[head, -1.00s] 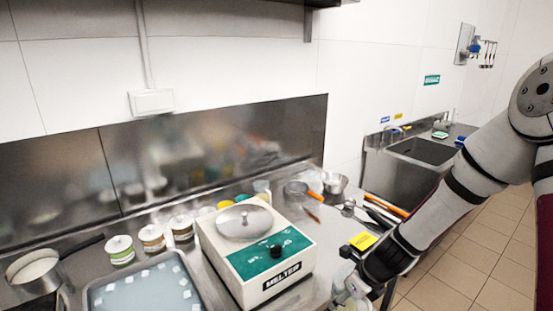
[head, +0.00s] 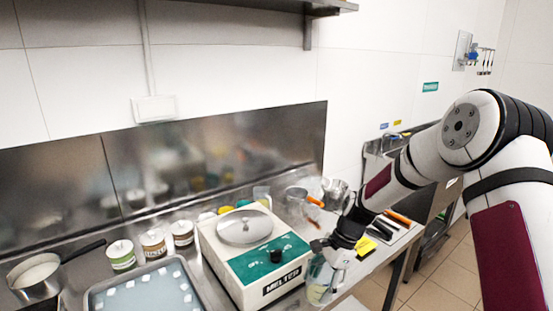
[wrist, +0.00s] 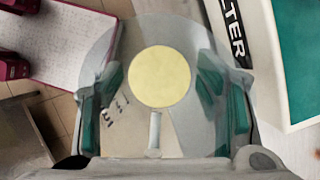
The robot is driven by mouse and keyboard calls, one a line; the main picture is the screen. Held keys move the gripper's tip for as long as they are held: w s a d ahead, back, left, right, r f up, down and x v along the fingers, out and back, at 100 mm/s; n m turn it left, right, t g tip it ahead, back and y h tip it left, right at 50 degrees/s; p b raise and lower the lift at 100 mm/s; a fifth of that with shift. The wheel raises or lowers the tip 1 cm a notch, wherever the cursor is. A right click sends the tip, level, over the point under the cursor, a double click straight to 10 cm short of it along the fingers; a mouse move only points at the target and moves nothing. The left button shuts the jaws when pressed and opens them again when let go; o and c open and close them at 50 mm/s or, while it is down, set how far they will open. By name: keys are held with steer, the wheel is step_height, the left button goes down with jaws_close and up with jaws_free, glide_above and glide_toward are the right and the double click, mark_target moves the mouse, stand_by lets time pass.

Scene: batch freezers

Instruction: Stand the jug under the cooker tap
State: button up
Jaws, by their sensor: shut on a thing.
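The jug (head: 317,284) is clear, with something pale yellow in its bottom. It hangs upright or nearly so in front of the right end of the white melter, near the counter's front edge. In the wrist view I look down into the jug (wrist: 185,45), with a round pale yellow patch at its middle. My gripper (head: 330,252) is shut on the jug; its green-padded fingers show on both sides in the wrist view (wrist: 166,95). I cannot make out a cooker or its tap in these views.
The melter (head: 255,255) stands close left of the jug. A tray (head: 98,303), several small tubs (head: 152,242) and a saucepan (head: 35,272) are further left. Pots (head: 334,190) and utensils lie behind my gripper. Floor shows at the right.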

steer(key=n, duration=0.1)
steer(key=n+g, duration=0.1)
steer(key=n, duration=0.1)
steer(key=shift+w+d+h, duration=0.2)
steer(key=shift+w+h, duration=0.1)
steer(key=shift+w, duration=0.1)
steer(key=shift+w+d+r+n+g+h, duration=0.5)
steer(key=shift+d+n, duration=0.7)
steer(key=shift+n, duration=0.75)
steer(key=shift+w+d+r+n+g+h, duration=0.3)
steer(key=shift+d+n+h, duration=0.4)
steer(key=shift+d+n, duration=0.9)
steer(key=shift+w+d+r+n+g+h, duration=0.3)
steer(key=shift+d+r+n+h, duration=0.4)
steer(key=shift+n, duration=1.55)
steer(key=shift+s+f, duration=0.1)
steer(key=shift+f, duration=0.1)
steer(key=shift+d, duration=0.15)
